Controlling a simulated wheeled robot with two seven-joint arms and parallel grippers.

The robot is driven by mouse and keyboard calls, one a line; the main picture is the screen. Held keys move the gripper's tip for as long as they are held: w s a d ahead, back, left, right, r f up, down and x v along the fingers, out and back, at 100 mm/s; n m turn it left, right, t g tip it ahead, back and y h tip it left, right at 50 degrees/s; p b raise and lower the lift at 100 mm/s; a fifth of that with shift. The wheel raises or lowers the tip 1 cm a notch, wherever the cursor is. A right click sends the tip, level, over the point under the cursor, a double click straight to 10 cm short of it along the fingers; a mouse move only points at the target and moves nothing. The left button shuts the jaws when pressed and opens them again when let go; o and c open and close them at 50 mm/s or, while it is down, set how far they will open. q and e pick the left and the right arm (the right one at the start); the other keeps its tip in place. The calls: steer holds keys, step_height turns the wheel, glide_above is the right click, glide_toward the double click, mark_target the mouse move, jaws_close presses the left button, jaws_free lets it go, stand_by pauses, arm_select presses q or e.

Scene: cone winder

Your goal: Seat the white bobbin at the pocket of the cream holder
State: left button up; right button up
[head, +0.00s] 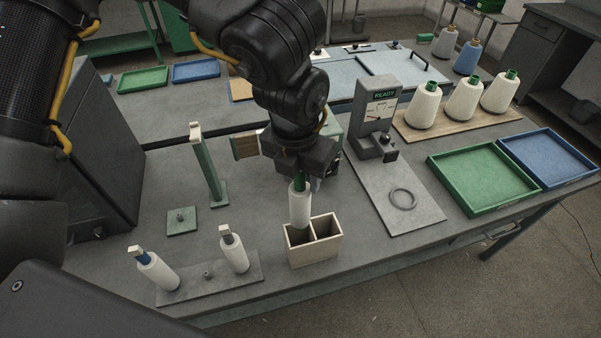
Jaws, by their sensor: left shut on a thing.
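My left gripper (301,178) comes down from above and is shut on the green top of a white bobbin (300,210). The bobbin hangs about upright. The cream holder (316,252) is a small open box with two pockets side by side, standing on the grey table. The bobbin's lower end is over the mouth of the left pocket; I cannot tell whether it dips just inside the rim. The right pocket is empty. My right gripper is not in view.
Two other white bobbins (157,271) (234,251) stand on a grey peg base at the front left. A green post (209,170) stands behind them. A scale (375,120) marked READY and a grey ring (403,198) are to the right, with cones and green and blue trays beyond.

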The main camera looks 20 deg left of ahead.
arm_select(q)
steer(key=shift+f, duration=0.1)
steer(key=shift+f+b, duration=2.1)
steer(key=shift+f, duration=0.05)
steer(key=shift+f+b, duration=2.05)
steer(key=shift+f, duration=0.2)
steer(key=shift+f+b, duration=2.1)
steer(key=shift+f, duration=0.15)
steer(key=shift+f+b, duration=0.8)
steer(key=shift+f, duration=0.05)
steer(key=o, duration=0.9)
